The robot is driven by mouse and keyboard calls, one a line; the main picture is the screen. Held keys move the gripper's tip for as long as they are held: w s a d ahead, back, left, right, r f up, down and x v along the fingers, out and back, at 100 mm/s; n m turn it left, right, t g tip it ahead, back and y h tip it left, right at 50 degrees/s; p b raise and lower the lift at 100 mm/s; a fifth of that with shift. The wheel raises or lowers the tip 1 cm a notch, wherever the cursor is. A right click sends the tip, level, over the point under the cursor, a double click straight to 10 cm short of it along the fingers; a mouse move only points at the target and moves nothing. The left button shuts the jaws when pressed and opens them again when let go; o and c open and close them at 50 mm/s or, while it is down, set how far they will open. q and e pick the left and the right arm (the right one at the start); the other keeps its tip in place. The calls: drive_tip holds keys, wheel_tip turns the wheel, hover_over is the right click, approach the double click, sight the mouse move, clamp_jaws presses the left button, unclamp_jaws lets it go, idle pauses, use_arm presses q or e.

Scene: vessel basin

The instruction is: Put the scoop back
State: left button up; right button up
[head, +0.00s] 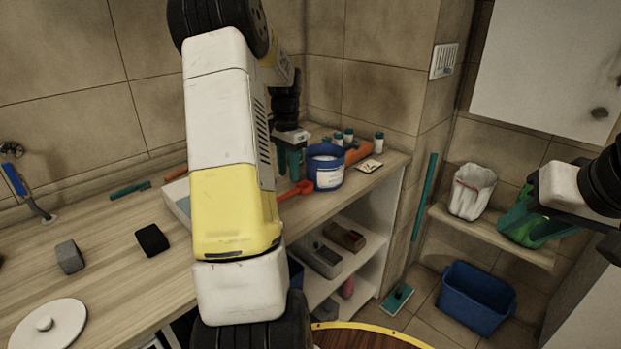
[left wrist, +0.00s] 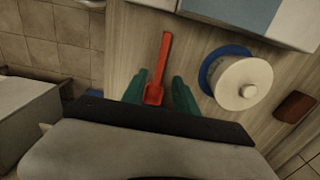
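A red scoop (head: 295,190) lies on the wooden counter beside a blue tub (head: 328,168) with a white label. My left gripper (head: 290,160) points down just behind the scoop, left of the tub. In the left wrist view the scoop (left wrist: 160,70) shows between the spread green fingers of my left gripper (left wrist: 160,92), its handle pointing away from me; the gripper is open and no grip on the scoop is visible. My right gripper (head: 522,212) is at the right, in front of a bright green thing (head: 530,233); its finger gap is unclear.
A round white lid with a knob (left wrist: 243,83) over a blue rim shows in the left wrist view. Small bottles (head: 348,136) stand behind the tub. Dark and grey blocks (head: 152,240) and another white lid (head: 48,325) lie on the left counter. A blue bin (head: 476,298) stands on the floor.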

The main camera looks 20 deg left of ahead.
use_arm(q)
drive_tip(key=s+d+r+n+t, duration=0.1)
drive_tip(key=s+d+r, duration=0.3)
drive_tip(key=d+r, duration=0.25)
drive_tip(key=s+d+r+t, duration=0.2)
drive_tip(key=s+d+r, duration=0.3)
drive_tip(key=r, duration=0.3)
drive_tip(key=s+d+n+t+h, duration=0.1)
drive_tip(key=s+d, duration=0.4)
drive_tip(key=s, duration=0.3)
drive_tip(key=s+d+n+t+h, duration=0.1)
drive_tip(key=s+d+n+t, duration=0.1)
drive_tip(key=s+d, duration=0.3)
drive_tip(key=s, duration=0.2)
drive_tip(key=shift+s+d, duration=0.25)
drive_tip(key=shift+s, duration=0.15)
drive_tip(key=shift+a+f, duration=0.1)
